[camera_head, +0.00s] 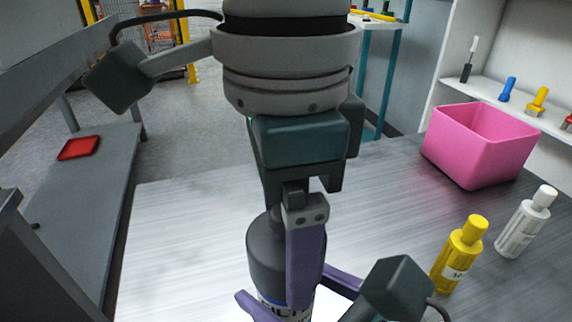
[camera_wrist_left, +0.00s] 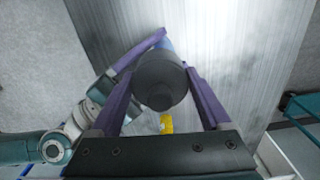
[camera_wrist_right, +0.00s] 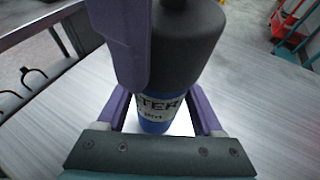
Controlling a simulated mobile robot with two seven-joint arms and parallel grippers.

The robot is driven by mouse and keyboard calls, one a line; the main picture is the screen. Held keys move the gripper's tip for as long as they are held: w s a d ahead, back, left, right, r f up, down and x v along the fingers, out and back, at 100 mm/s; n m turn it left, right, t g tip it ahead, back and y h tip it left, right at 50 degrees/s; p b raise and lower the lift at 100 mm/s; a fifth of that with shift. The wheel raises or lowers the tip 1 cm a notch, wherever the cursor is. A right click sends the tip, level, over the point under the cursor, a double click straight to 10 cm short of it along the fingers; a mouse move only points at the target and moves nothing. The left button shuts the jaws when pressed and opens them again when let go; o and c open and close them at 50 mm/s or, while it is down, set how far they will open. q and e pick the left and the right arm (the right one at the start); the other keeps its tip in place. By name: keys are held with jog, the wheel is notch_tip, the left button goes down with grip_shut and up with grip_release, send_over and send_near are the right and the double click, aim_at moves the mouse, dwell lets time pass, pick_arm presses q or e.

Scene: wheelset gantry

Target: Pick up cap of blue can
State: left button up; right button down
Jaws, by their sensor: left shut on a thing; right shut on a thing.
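The blue can (camera_head: 268,300) stands upright at the table's near edge, with a white lettered label and blue body; it also shows in the right wrist view (camera_wrist_right: 155,122). Its large dark grey cap (camera_head: 266,245) sits on top, seen from above in the left wrist view (camera_wrist_left: 160,72). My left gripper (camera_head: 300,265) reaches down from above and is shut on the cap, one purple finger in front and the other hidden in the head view. My right gripper (camera_head: 283,284) comes from the lower right and is shut on the can's body below.
A yellow bottle (camera_head: 456,262) and a white bottle (camera_head: 522,226) stand at the right, near a pink bin (camera_head: 472,155). A shelf (camera_head: 506,94) with brushes is behind it. The table (camera_head: 190,235) is clear left of the can.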

pick_arm(q)
jog(key=c, duration=0.4)
jog(key=shift+r, duration=6.5)
pick_arm(e)
grip_release()
jog(key=shift+s, duration=0.1)
jog(key=v, duration=1.2)
